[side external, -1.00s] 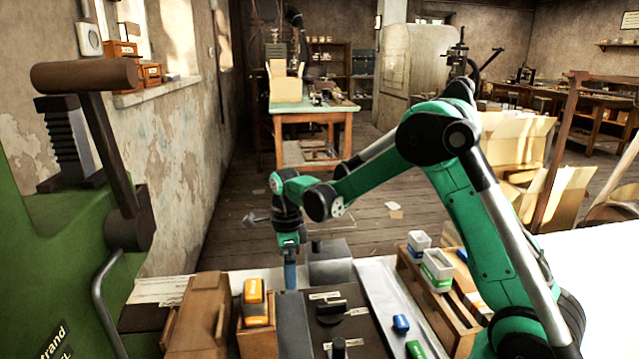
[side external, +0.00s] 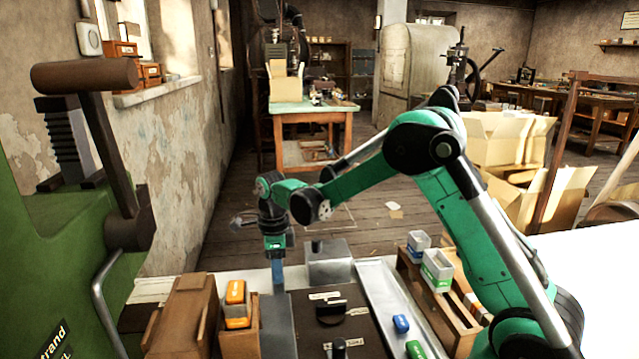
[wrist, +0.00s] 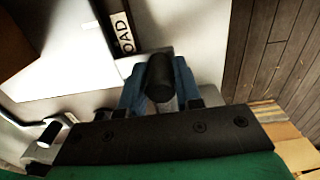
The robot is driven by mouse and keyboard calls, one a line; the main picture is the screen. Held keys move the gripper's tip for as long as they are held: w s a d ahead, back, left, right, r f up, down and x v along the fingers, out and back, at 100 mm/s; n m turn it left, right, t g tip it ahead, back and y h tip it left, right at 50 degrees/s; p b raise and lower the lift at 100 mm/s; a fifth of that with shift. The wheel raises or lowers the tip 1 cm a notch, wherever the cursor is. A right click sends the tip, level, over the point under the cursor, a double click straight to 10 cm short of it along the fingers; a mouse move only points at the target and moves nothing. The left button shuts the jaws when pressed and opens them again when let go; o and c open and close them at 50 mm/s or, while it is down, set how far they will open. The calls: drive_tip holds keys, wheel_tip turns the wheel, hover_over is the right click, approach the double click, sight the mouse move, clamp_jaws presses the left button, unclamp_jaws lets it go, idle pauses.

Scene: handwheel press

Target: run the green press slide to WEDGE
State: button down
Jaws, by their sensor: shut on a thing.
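The green press (side external: 60,255) fills the left edge of the side view, with a brown T-shaped handle (side external: 85,75) on it. My gripper (side external: 277,272) points down with blue fingertips beside a grey slab (side external: 278,325) on the bench. In the wrist view my blue fingers (wrist: 160,92) are shut on a black rounded knob (wrist: 159,77). A label ending in "OAD" (wrist: 121,33) lies beyond the knob. The slab borders a dark plate (side external: 318,345) with small white labels, too small to read in the side view. I cannot make out the word WEDGE.
A wooden box (side external: 185,320) and an orange-topped block (side external: 236,291) stand left of the slab. A grey block (side external: 329,265) stands behind the dark plate. Blue (side external: 401,323) and green (side external: 415,349) pieces lie in a pale tray to the right, beside a wooden rack (side external: 440,300).

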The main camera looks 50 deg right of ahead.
drive_tip(key=w+a, duration=1)
drive_tip(key=shift+w+a, duration=0.15)
drive_tip(key=shift+a, duration=0.05)
idle(0.3)
unclamp_jaws()
